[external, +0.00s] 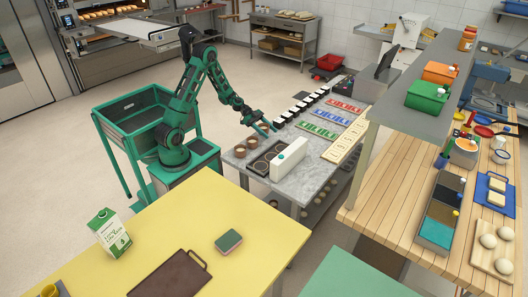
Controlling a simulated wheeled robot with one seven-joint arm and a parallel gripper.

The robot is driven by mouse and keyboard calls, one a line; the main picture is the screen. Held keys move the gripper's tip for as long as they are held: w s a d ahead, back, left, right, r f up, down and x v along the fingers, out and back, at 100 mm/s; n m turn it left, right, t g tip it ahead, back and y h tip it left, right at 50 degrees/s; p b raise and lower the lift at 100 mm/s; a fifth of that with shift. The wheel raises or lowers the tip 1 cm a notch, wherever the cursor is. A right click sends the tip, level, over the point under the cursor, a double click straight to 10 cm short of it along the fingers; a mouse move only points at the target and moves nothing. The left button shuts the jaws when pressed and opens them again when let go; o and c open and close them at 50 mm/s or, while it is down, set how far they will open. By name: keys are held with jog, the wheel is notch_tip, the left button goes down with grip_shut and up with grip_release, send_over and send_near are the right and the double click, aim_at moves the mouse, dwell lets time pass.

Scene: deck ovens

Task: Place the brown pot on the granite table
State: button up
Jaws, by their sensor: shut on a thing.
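The grey granite table (228,158) stands in the middle of the external view. My gripper (266,127) is above its left part, pointing down and to the right. It is shut on a small brown pot, mostly hidden by the fingers. Two small brown pots (240,150) stand side by side on the table's left end, just below and left of my gripper. I cannot tell the exact gap between the gripper and the tabletop.
A white box-like block (288,159) stands beside a dark tray with round wells (262,160). Several black items line the table's back edge. Red, blue and green panels (316,129) lie further right. A yellow table (180,235) is in front; a wooden counter (400,215) is at right.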

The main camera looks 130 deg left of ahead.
aim_at(268, 141)
jog(key=shift+f, duration=1.9)
jog(key=shift+w, duration=0.1)
jog(key=o, duration=1.2)
